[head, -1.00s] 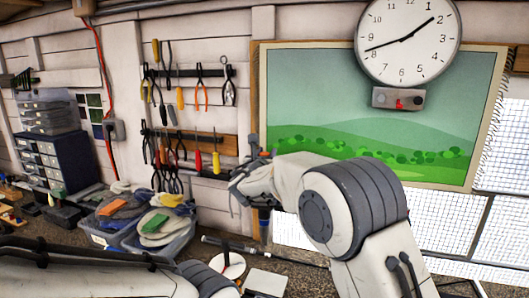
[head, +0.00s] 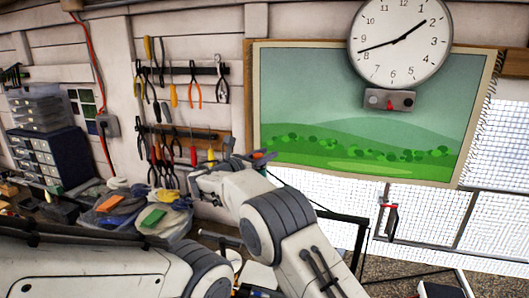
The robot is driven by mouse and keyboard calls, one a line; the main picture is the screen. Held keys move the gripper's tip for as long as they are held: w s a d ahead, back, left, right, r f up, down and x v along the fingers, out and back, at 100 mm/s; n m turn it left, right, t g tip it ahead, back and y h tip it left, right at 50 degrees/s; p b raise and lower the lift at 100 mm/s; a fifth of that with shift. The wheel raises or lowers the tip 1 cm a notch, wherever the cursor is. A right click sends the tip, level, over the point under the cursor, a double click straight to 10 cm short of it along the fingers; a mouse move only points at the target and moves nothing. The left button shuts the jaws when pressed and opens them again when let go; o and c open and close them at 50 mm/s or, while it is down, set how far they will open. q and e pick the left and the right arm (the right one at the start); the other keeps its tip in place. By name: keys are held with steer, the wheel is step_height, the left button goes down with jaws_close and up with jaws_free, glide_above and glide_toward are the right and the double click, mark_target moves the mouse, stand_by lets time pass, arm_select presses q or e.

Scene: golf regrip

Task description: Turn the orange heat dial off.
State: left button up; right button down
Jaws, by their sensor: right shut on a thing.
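My right gripper (head: 238,164) is at the end of my right arm, in the middle of the head view, in front of the left edge of the green landscape picture. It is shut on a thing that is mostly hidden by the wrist. A small orange and blue piece (head: 262,156) shows beside its tip; I cannot tell whether this is the held thing. I cannot make out an orange heat dial for certain. My left arm crosses the lower left, and its gripper is not in view.
Tools hang on the wall.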

steer(key=shift+r, duration=0.15)
steer(key=shift+c, duration=2.4)
jaws_free()
steer(key=b, duration=0.6)
glide_toward(255, 158)
steer(key=x, duration=0.4)
steer(key=shift+w, duration=0.1)
